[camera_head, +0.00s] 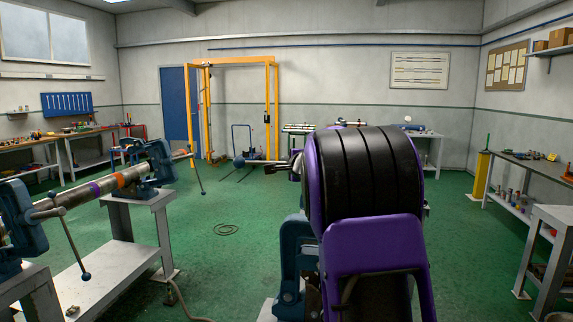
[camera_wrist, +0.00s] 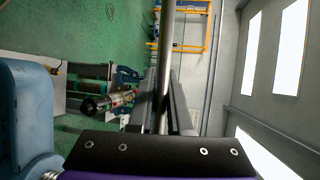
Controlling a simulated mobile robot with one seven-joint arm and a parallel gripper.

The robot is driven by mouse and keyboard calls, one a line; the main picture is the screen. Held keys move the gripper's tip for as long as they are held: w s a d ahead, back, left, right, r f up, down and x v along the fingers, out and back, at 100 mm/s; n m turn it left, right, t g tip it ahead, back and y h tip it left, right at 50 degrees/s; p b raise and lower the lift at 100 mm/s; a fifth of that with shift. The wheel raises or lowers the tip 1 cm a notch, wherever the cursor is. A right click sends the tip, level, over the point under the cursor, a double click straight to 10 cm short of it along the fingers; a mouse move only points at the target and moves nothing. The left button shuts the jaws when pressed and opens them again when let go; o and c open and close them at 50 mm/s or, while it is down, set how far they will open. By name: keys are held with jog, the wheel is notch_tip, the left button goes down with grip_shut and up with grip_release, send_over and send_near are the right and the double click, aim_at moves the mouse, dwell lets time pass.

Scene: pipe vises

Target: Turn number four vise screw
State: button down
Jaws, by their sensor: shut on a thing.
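A blue vise (camera_head: 297,250) stands low beside my arm, largely hidden behind it; a blue body, likely the same vise, fills the left edge of the wrist view (camera_wrist: 28,110). A bare metal bar (camera_wrist: 166,45), which looks like the vise screw's handle, runs between my gripper's dark fingers (camera_wrist: 165,100). My gripper is shut on it. In the head view the bar's ball end (camera_head: 238,161) sticks out left of my gripper (camera_head: 277,167). The screw itself is mostly hidden, and no number on the vise is readable.
A yellow frame (camera_head: 238,62) stands at the back. Benches line the walls.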

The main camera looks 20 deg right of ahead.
dwell(0.8)
jog(key=shift+w+d+m+g+h+b, duration=0.2)
jog(key=shift+w+d+m+h+b, duration=0.55)
jog(key=shift+h+b, duration=0.3)
jog(key=shift+w+d+m+g+h+b, duration=0.2)
jog(key=shift+w+d+m+h+b, duration=0.5)
jog(key=shift+h+b, duration=0.3)
jog(key=shift+s, duration=0.1)
jog(key=c, duration=0.8)
grip_release()
jog(key=shift+c, duration=0.2)
